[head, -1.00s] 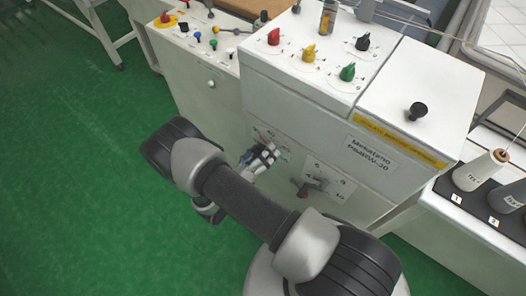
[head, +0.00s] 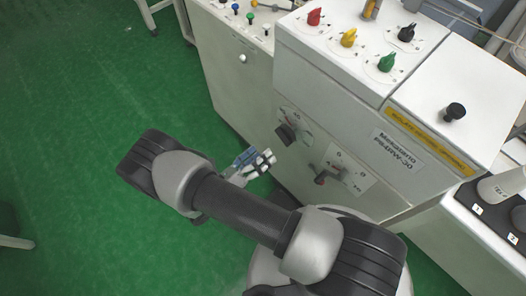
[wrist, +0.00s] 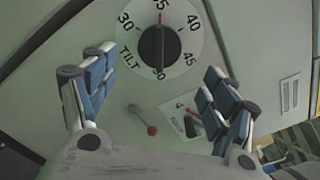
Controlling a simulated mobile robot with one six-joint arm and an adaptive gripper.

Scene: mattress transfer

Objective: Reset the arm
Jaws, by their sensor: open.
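My gripper (head: 258,165) is open and empty, held in front of the white machine's front panel. In the wrist view my gripper (wrist: 160,72) has its two fingers spread wide, with nothing between them. A black dial knob (head: 287,134) on a numbered plate sits just beyond the fingers and appears clear of them. The wrist view shows this knob (wrist: 158,45) upright on a round scale marked TILT. A red-tipped lever (head: 321,180) sits lower right of the dial; it also shows in the wrist view (wrist: 146,122). My arm spans the lower middle of the head view.
The white machine (head: 345,120) fills the right, with red, yellow, green and black knobs on top. A lower cabinet (head: 230,75) stands left of it. A black tray (head: 480,212) with spools is at far right. Green floor (head: 80,110) is open at left.

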